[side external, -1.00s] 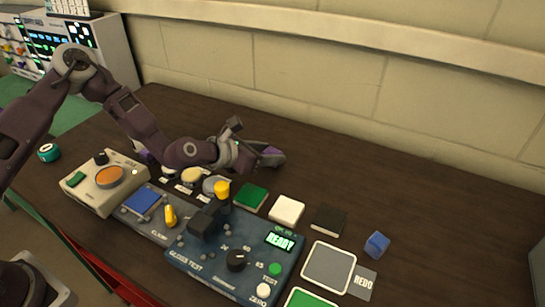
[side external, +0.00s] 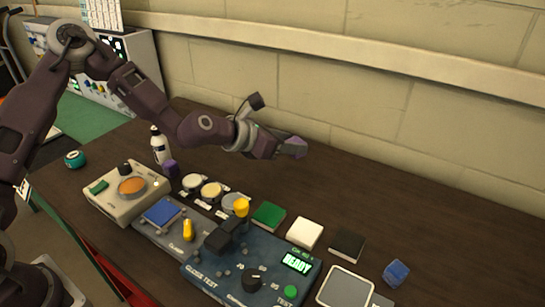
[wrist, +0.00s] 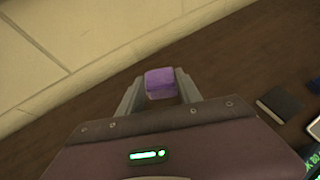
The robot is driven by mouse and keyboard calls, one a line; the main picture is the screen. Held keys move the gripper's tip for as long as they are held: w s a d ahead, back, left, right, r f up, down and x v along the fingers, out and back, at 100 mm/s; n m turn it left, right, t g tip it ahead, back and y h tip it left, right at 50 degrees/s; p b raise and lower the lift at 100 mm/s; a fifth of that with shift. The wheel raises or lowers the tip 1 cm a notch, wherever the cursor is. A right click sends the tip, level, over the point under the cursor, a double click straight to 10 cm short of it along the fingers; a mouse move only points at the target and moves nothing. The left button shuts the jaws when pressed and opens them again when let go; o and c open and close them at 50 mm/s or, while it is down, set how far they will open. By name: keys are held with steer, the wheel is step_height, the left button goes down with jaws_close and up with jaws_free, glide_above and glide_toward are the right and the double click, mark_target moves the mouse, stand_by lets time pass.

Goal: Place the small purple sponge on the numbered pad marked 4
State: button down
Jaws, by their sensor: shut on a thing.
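My gripper (side external: 288,147) is in the air above the back of the table, well clear of the wooden top. It is shut on the small purple sponge (wrist: 161,83), which sits between the two fingers in the wrist view. In the side view a purple patch of the sponge (side external: 297,142) shows at the fingertips. No pad with a readable 4 shows; the small labels by the round pads (side external: 211,190) are too small to read.
A white bottle (side external: 160,147) and a dark purple object (side external: 171,168) stand at left. Green (side external: 268,215), white (side external: 304,233) and black (side external: 347,245) blocks lie near the gloss test panel (side external: 235,275). A blue block (side external: 396,272) lies at right. The back right tabletop is clear.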

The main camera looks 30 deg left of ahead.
step_height(320, 180, up, 10)
steer(key=w+a+f+n+y, duration=0.2)
steer(key=a+f+n+y, duration=0.1)
steer(key=a, duration=0.5)
steer(key=w+a+f+n+y, duration=0.2)
steer(key=a+n+y, duration=0.15)
steer(key=a, duration=0.45)
steer(key=s+a+f+n+y, duration=0.15)
steer(key=a+n+y, duration=0.25)
steer(key=a, duration=0.7)
step_height(320, 180, up, 6)
steer(key=n+g+y, duration=0.6)
steer(key=n+g, duration=1)
steer(key=n, duration=0.1)
glide_above(78, 155)
steer(key=shift+h, duration=0.25)
step_height(78, 155, down, 15)
steer(key=shift+d+r, duration=0.1)
steer(key=shift+d, duration=0.05)
